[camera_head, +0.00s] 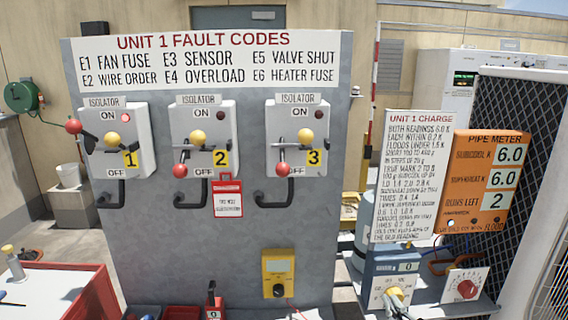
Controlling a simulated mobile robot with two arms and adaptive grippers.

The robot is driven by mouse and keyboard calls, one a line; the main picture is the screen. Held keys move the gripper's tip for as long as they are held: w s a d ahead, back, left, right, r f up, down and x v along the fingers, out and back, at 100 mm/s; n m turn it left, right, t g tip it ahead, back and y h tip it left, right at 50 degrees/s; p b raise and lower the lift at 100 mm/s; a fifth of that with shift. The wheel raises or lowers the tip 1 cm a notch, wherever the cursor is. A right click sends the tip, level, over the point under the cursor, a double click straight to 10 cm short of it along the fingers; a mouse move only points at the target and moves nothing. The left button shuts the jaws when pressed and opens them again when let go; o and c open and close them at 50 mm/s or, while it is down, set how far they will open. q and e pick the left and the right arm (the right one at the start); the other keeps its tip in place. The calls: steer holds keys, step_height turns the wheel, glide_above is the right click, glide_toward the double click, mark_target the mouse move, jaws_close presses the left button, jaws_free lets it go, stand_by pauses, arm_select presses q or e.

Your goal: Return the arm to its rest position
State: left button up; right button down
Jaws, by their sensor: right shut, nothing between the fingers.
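My left gripper is not in view. The grey panel (240,265) carries three isolators. The first isolator (112,150) has its red knob out to the left and a bright red lamp. The second isolator (203,140) and third isolator (297,135) have their red knobs low, by OFF.
A red tag (228,198) hangs below the second isolator. A yellow meter (278,272) is mounted low on the panel. The orange pipe meter (484,183) reads 6.0, 6.0 and 2. A red-edged workbench (55,290) is at lower left. A mesh panel (540,130) stands at right.

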steer(key=s+a+f+m+g, duration=0.1)
steer(key=s+f+m+g, duration=0.2)
steer(key=s+f+g, duration=0.65)
steer(key=s+a+f+m+g, duration=0.1)
steer(key=s+f+m+g, duration=0.25)
steer(key=s+f, duration=1.15)
steer(key=s+f+g, duration=0.1)
steer(key=s+f, duration=0.2)
steer(key=f, duration=0.9)
steer(key=s+f, duration=0.3)
steer(key=f, duration=0.8)
steer(key=s+d+f+g, duration=0.1)
steer(key=s+d+f, duration=0.1)
steer(key=s+f, duration=1.3)
steer(key=shift+s+d+f+n, duration=0.2)
steer(key=shift+s+d+n, duration=0.15)
steer(key=shift+s, duration=0.05)
